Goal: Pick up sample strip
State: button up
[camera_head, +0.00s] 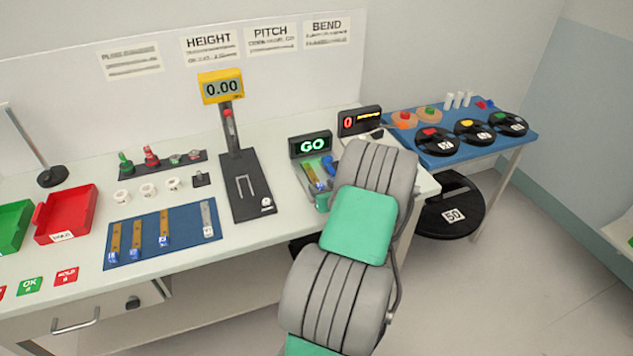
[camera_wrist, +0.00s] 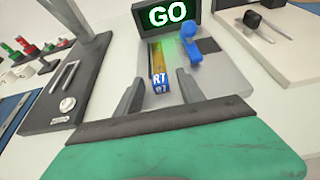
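A brass-coloured sample strip (camera_wrist: 156,58) with a blue end block marked "RT" lies in a grey fixture (camera_wrist: 213,78) below the lit green GO display (camera_wrist: 167,14). The strip also shows in the head view (camera_head: 312,176), just left of my arm. My gripper (camera_wrist: 161,90) is open in the wrist view, one dark finger on each side of the strip's blue end, with nothing held. I cannot tell its height above the strip. In the head view my arm hides the fingers. Other strips (camera_head: 137,236) with blue ends lie on a blue mat (camera_head: 182,245) at the left.
A blue clamp-like part (camera_wrist: 202,45) stands right of the strip, close by. A black gauge stand (camera_head: 247,186) with a yellow 0.00 readout is to the left. Red bin (camera_head: 66,212) sits further left. A blue side table (camera_head: 461,147) with black discs is at the right.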

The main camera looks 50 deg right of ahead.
grip_shut()
jog(key=shift+r, duration=0.1)
dwell(0.5)
